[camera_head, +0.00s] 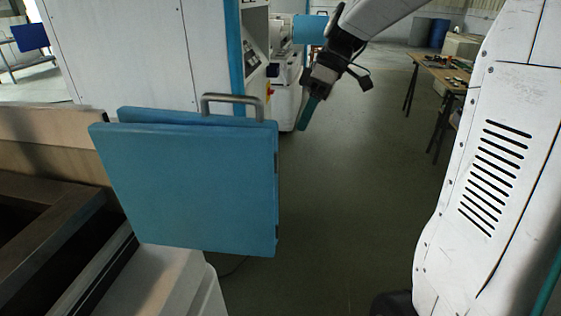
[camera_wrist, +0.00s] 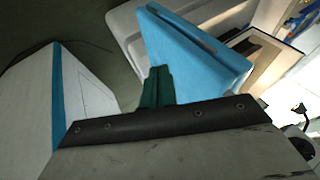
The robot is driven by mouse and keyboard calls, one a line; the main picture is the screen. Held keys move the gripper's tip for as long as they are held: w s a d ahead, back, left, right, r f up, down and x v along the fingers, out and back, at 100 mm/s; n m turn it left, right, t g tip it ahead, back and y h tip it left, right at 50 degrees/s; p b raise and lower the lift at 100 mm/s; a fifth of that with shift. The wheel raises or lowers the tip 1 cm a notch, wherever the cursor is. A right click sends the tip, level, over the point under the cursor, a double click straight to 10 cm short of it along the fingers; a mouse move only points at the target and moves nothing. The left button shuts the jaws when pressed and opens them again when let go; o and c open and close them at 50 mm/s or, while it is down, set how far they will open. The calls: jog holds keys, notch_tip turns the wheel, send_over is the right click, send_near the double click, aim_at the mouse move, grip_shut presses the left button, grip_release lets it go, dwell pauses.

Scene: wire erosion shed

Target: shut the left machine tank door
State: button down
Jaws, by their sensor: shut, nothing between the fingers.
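The blue tank door (camera_head: 190,185) stands open in the head view, a thick flat panel beside the tank at the lower left. A second blue panel shows just behind its top edge. A grey bar handle (camera_head: 232,98) rises above the door's top edge, on its far side. My gripper (camera_head: 307,112) is shut and empty, with green fingers pointing down, to the right of the handle and apart from it. In the wrist view the green fingers (camera_wrist: 157,88) show in front of the blue door (camera_wrist: 190,55); the handle cannot be made out there.
The open-topped tank (camera_head: 55,215) is at the left. A white machine cabinet (camera_head: 130,50) with a blue edge and a control panel (camera_head: 251,62) stands behind the door. The grey floor (camera_head: 345,190) is clear right of the door. A workbench (camera_head: 445,75) with tools stands at the back right.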

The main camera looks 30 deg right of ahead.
jog(key=s+a+f+n, duration=0.1)
jog(key=a+f, duration=0.5)
jog(key=f, duration=0.2)
jog(key=shift+s+a+f+y, duration=0.3)
jog(key=shift+a+y, duration=0.1)
jog(key=shift+d, duration=0.1)
